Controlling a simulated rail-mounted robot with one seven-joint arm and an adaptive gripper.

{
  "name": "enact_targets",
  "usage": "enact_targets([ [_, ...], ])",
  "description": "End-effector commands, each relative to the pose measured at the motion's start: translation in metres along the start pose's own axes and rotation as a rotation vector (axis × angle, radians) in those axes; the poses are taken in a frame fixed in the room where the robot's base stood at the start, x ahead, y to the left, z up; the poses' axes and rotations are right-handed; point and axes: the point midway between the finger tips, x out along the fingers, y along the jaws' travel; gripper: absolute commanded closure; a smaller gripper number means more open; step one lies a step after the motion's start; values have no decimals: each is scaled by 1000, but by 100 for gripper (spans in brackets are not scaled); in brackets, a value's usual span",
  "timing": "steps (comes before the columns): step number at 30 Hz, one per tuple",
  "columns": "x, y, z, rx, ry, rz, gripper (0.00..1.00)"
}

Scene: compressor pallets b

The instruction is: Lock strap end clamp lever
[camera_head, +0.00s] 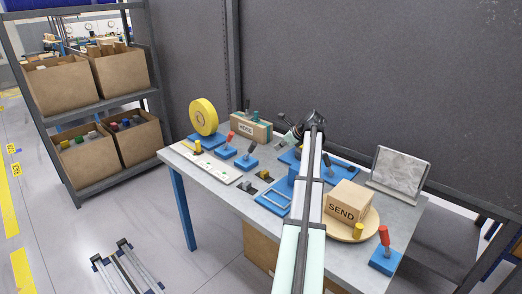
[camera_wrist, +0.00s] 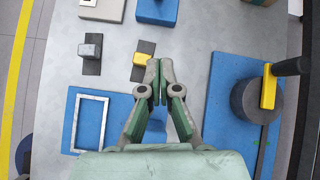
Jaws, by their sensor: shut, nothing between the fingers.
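My gripper (camera_wrist: 158,82) is shut and empty above the table, its fingertips together in the middle of the wrist view. To its right a blue plate (camera_wrist: 228,75) carries a grey drum (camera_wrist: 250,102) with a yellow lever (camera_wrist: 268,85) and black handle (camera_wrist: 292,66), apart from my fingers. I cannot tell for sure whether this is the strap end clamp lever. In the head view, other levers on blue bases stand on the table: a red-handled one (camera_head: 231,137) at the left and another red-handled one (camera_head: 384,236) at the front right. My arm hides part of the table's middle.
A blue plate with a pale metal frame (camera_wrist: 90,122) lies left of my gripper. A yellow block (camera_wrist: 145,59) and a grey block (camera_wrist: 91,49) sit on dark pads. A SEND box (camera_head: 344,203), yellow reel (camera_head: 203,116) and tilted panel (camera_head: 401,172) stand on the table. A grey wall rises behind.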

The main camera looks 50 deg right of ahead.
Motion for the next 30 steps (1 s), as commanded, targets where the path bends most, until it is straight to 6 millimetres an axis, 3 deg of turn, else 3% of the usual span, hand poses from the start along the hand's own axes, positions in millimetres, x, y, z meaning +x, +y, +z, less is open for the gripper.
enact_targets([
  [8, 21, 0, 1, -1, 1, 4, 100],
  [21, 103, 0, 2, -2, 1, 3, 100],
  [24, 103, -1, 20, -3, -1, 2, 100],
  [30, 108, 0, 36, -2, -1, 1, 100],
])
